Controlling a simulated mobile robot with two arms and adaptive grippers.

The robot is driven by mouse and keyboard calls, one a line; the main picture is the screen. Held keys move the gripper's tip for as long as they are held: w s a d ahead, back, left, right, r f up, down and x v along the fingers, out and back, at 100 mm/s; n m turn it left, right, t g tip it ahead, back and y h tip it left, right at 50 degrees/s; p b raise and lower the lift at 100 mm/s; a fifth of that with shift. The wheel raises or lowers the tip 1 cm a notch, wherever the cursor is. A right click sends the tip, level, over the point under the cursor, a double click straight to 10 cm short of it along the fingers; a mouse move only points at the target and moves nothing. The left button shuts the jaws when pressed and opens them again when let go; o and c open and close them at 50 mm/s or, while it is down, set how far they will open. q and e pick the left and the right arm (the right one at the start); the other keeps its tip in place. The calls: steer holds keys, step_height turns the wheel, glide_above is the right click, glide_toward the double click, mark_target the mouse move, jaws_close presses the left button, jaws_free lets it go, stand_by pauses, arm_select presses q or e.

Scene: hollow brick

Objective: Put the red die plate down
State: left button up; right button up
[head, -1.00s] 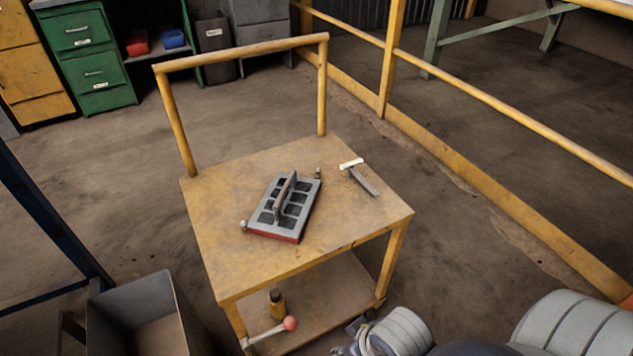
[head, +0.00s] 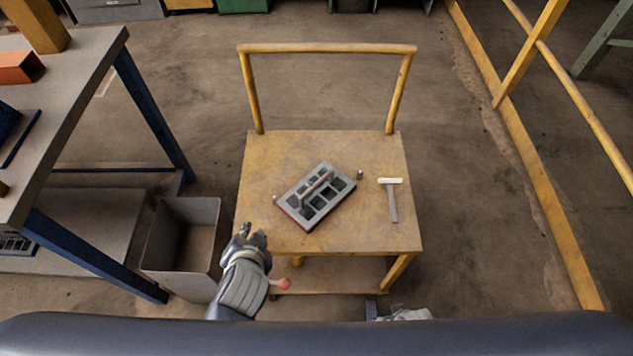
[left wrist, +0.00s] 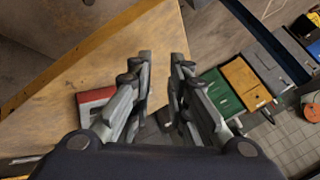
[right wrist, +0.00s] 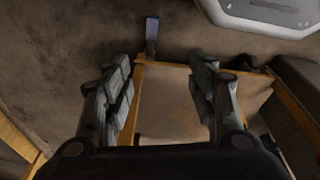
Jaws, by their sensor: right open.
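The red die plate (head: 331,206) lies flat on the yellow cart's top (head: 380,150). It has a grey face with several rectangular openings, a bar handle across it and a red lower edge. My left gripper (head: 256,236) is at the cart's front left corner, apart from the plate. In the left wrist view its fingers (left wrist: 160,85) are apart with nothing between them, and a red edge (left wrist: 95,98) of the plate shows beside the left finger. My right gripper (right wrist: 165,95) is open and empty in the right wrist view, low by the cart's front.
A T-shaped scraper-like tool (head: 391,200) lies right of the plate, and a small knob (head: 360,175) stands behind it. An open grey bin (head: 182,235) stands left of the cart. A workbench (head: 85,75) is farther left. A yellow rail (head: 530,160) runs along the right.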

mark_target(317, 185)
arm_select(q)
steer(key=w+d+m+t, duration=0.1)
steer(key=d, duration=0.1)
steer(key=w+d+m+t, duration=0.1)
steer(key=d, duration=0.2)
steer(key=w+d+r+m+h, duration=0.1)
steer(key=w+d, duration=0.1)
steer(key=shift+d+m+t, duration=0.25)
steer(key=shift+m+t, duration=0.15)
steer(key=w+d+r+m+t+h, duration=0.1)
steer(key=w+d+m+t+h, duration=0.1)
steer(key=d+m, duration=0.35)
steer(key=shift+n, duration=0.85)
steer(key=x, duration=0.3)
steer(key=d+x, duration=0.1)
steer(key=x, duration=0.6)
steer(key=shift+d+r, duration=0.1)
steer(key=shift+d, duration=0.15)
arm_select(e)
steer(key=s+d+f+g, duration=0.1)
steer(key=s+d+f, duration=0.2)
steer(key=s+f, duration=1.1)
steer(key=shift+s, duration=0.95)
arm_select(q)
steer(key=shift+c, duration=0.5)
jaws_close()
steer(key=shift+w+r, duration=0.15)
steer(key=shift+r, duration=0.05)
